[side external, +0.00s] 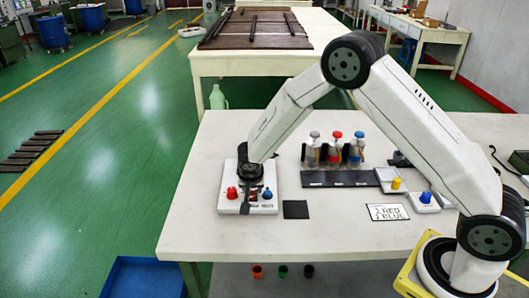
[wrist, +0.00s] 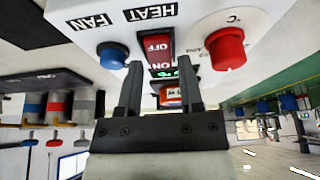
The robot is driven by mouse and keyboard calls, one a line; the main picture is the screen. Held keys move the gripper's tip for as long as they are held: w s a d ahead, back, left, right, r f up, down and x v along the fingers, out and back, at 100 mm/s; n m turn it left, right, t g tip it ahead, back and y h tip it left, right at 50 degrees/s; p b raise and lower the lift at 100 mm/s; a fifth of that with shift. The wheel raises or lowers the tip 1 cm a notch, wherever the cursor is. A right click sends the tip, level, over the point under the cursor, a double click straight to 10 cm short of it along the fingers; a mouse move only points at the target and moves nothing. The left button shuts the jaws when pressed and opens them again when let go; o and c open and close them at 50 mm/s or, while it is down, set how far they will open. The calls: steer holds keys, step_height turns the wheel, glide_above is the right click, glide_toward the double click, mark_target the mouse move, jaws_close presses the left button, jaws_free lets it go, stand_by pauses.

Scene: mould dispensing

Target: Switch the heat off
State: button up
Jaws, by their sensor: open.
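The white control box (side external: 262,207) sits at the left of the white table, with a red knob (side external: 232,193) and a blue knob (side external: 267,194). In the wrist view the box shows a red rocker switch (wrist: 158,42) under the HEAT label (wrist: 150,13), with OFF on its red face and ON near its lower end. The red °C knob (wrist: 226,47) is right of it and the blue knob (wrist: 112,55) left, by the FAN label. My gripper (wrist: 159,62) is open and empty, its fingertips close to the rocker's ON end; I cannot tell whether they touch.
Three bottles with grey, red and blue caps (side external: 335,152) stand behind a dark strip (side external: 340,179). A black square (side external: 295,209) and a card reading 2 RED 1 BLUE (side external: 389,213) lie in front. A yellow knob (side external: 396,184) and another blue knob (side external: 426,198) are at right.

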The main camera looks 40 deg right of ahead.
mark_target(253, 203)
steer(key=v, duration=0.7)
stand_by(0.5)
steer(key=s+d+r+n+y, duration=0.1)
steer(key=s+r+n, duration=0.2)
steer(key=s, duration=0.7)
steer(key=s+d+r+n+y, duration=0.2)
steer(key=s+n, duration=0.4)
steer(key=s, duration=0.5)
steer(key=shift+s+r+g, duration=0.3)
steer(key=shift+r, duration=0.2)
